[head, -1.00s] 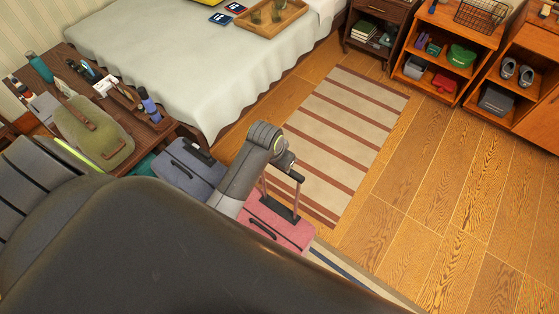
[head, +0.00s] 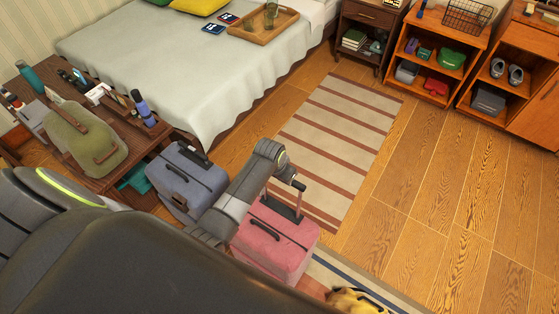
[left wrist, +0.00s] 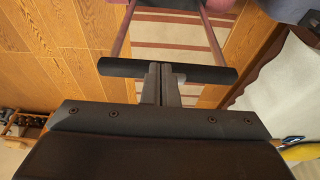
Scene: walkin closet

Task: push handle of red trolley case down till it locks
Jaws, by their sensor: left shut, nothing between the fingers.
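The red trolley case (head: 262,250) stands upright on the floor in the head view, right of a blue-grey case. Its handle (head: 300,201) is partly raised; two thin rods rise from the dark plate on its top. My left arm reaches over it and hides part of the handle's grip. In the left wrist view the black grip bar (left wrist: 112,68) lies crosswise, with the reddish rods running away to the case. My left gripper (left wrist: 160,68) is shut and empty, its fingertips over the middle of the bar, seemingly touching it. My right gripper is not in view.
The blue-grey case (head: 188,178) stands close on the left, beside a wooden table (head: 110,180) holding an olive bag. A yellow item (head: 355,301) lies in front of the red case. A striped rug (head: 340,150) and open wooden floor are behind and right.

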